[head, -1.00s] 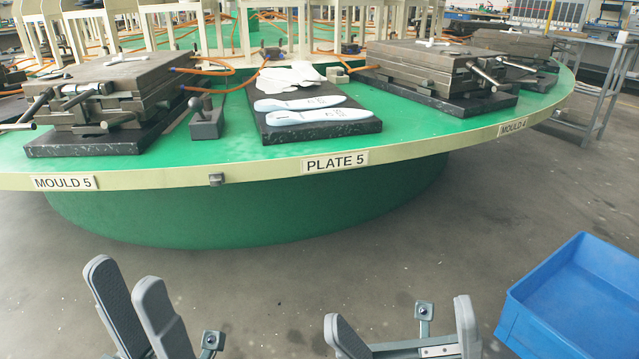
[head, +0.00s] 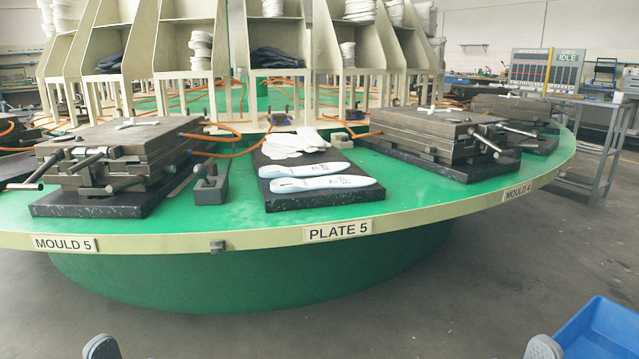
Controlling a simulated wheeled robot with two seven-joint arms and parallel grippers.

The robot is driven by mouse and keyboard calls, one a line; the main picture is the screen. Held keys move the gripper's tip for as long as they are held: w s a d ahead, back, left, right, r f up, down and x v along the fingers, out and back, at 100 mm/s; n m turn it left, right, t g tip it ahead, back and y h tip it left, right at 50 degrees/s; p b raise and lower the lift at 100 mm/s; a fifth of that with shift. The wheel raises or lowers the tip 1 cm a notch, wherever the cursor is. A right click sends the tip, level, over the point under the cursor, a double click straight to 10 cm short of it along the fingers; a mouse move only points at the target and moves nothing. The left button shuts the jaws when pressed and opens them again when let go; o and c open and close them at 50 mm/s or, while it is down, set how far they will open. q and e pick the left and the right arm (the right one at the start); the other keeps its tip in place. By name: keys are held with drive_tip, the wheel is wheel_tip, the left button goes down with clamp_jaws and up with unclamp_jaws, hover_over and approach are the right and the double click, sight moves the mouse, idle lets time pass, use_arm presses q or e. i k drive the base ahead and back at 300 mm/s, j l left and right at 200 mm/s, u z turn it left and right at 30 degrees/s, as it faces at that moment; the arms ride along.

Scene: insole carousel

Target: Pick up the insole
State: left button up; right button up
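Two pale blue-white insoles lie side by side on the black plate (head: 330,199) behind the PLATE 5 label. The nearer insole (head: 322,184) has dark marks on it, and the farther insole (head: 305,170) lies just behind it. My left gripper (head: 101,347) shows only as a grey fingertip at the bottom edge, left of centre. My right gripper (head: 543,347) shows only as a grey tip at the bottom right. Both are well in front of the table and apart from the insoles. Their openings are out of frame.
White cloth-like pieces (head: 291,143) lie behind the insoles. Metal moulds stand left (head: 125,155) and right (head: 430,135) of the plate, with a small grey block with a lever (head: 210,186) at left. A blue crate (head: 600,335) is at the bottom right. The green table's front strip is clear.

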sight(285, 185)
drive_tip(key=i+l+u, duration=0.1)
drive_tip(key=i+l, duration=0.15)
drive_tip(key=i+l+u, duration=0.15)
drive_tip(key=l, duration=0.3)
drive_tip(key=i+l+u, duration=0.1)
drive_tip(key=i+l, duration=0.2)
drive_tip(key=i+l+u, duration=0.15)
drive_tip(key=l, duration=0.35)
drive_tip(key=i, duration=0.05)
